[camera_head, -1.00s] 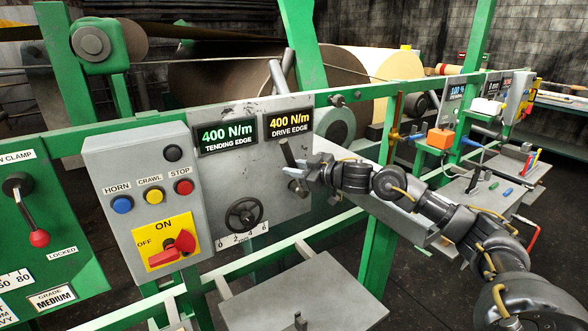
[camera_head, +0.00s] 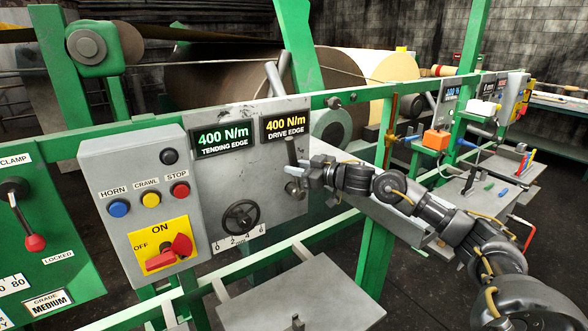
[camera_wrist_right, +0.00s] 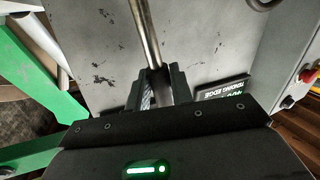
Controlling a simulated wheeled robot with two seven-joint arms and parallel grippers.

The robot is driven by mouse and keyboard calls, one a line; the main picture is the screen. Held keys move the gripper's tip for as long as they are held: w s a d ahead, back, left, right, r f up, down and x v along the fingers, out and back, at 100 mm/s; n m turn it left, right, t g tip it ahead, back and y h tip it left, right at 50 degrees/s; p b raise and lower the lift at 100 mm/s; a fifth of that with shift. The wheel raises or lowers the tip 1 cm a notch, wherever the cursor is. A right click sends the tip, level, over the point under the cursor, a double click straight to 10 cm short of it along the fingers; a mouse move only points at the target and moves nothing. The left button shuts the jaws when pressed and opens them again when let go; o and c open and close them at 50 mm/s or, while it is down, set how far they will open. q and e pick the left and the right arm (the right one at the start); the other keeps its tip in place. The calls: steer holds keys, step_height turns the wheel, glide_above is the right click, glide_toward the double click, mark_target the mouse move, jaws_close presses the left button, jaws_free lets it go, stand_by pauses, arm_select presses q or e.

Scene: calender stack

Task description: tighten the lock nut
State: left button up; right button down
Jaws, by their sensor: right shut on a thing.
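My right gripper (camera_head: 300,174) is in front of the grey panel (camera_head: 222,182), at its right edge. In the right wrist view the bar (camera_wrist_right: 146,35) runs down between the two black fingers (camera_wrist_right: 156,88). Just below the gripper a round metal fitting (camera_head: 293,190) shows on the panel. I cannot tell whether this is the lock nut, since the gripper covers the bar's lower end. My left gripper is not in view.
A black handwheel (camera_head: 240,217) with a scale sits lower left of the gripper. Two displays (camera_head: 286,126) read 400 N/m above it. A button box (camera_head: 141,200) with a red switch stands to the left. A green rail (camera_head: 376,95) runs behind my arm.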

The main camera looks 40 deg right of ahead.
steer(key=shift+d+r, duration=0.1)
steer(key=shift+d, duration=0.1)
stand_by(0.3)
steer(key=shift+d+m, duration=0.4)
steer(key=shift+m, duration=0.1)
steer(key=shift+d+m+t+y, duration=0.3)
steer(key=shift+d+m+t, duration=0.1)
steer(key=shift+d+m, duration=0.1)
steer(key=shift+a+r+n+p, duration=0.15)
steer(key=shift+a+n+p, duration=0.2)
steer(key=shift+p, duration=0.25)
steer(key=shift+a, duration=0.1)
steer(key=shift+a+n+g+p, duration=0.2)
steer(key=shift+n+g+p, duration=0.05)
steer(key=shift+g+p, duration=0.05)
steer(key=shift+a, duration=0.25)
steer(key=shift+f, duration=0.2)
